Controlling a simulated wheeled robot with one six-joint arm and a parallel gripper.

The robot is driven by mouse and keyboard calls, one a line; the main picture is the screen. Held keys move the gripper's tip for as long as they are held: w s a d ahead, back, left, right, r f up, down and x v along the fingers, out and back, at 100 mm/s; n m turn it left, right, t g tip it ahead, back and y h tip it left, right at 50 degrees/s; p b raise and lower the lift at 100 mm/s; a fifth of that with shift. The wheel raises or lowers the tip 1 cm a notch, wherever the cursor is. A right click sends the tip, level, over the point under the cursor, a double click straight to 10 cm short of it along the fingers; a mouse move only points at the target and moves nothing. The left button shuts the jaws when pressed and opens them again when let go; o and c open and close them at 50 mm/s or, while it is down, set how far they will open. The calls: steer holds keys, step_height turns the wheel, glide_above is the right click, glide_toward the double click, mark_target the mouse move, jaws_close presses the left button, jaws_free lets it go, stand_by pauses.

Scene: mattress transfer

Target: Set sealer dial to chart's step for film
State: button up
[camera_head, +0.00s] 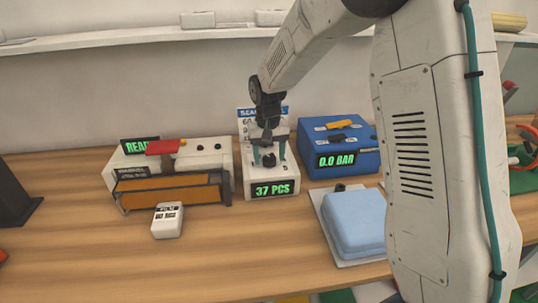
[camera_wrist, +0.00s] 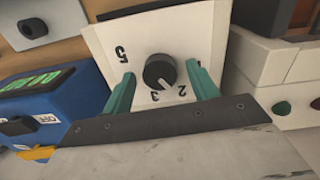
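My gripper (camera_head: 269,153) is over the white unit (camera_head: 258,178) whose green display reads 37 PCS. In the wrist view my gripper (camera_wrist: 160,69) is open, with one teal finger on each side of the black dial (camera_wrist: 160,72); whether they touch it I cannot tell. The numbers 5, 3 and 2 show upside down around the dial. Its pale pointer mark is towards the 2 and 3. The chart (camera_head: 246,113) stands behind the unit, mostly hidden by my arm. A small white labelled block (camera_head: 168,221) lies in front; its print is too small to read surely.
A white machine (camera_head: 211,155) with an orange front bar, red handle and green display stands left. A blue box (camera_head: 361,157) reading 0.0 BAR stands right. A light-blue case (camera_head: 355,222) lies on a white plate (camera_head: 329,215). The table front left (camera_head: 90,250) is clear.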

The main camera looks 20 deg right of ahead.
mark_target(269, 157)
step_height(269, 157, up, 8)
steer(key=shift+a+f, duration=0.1)
stand_by(0.5)
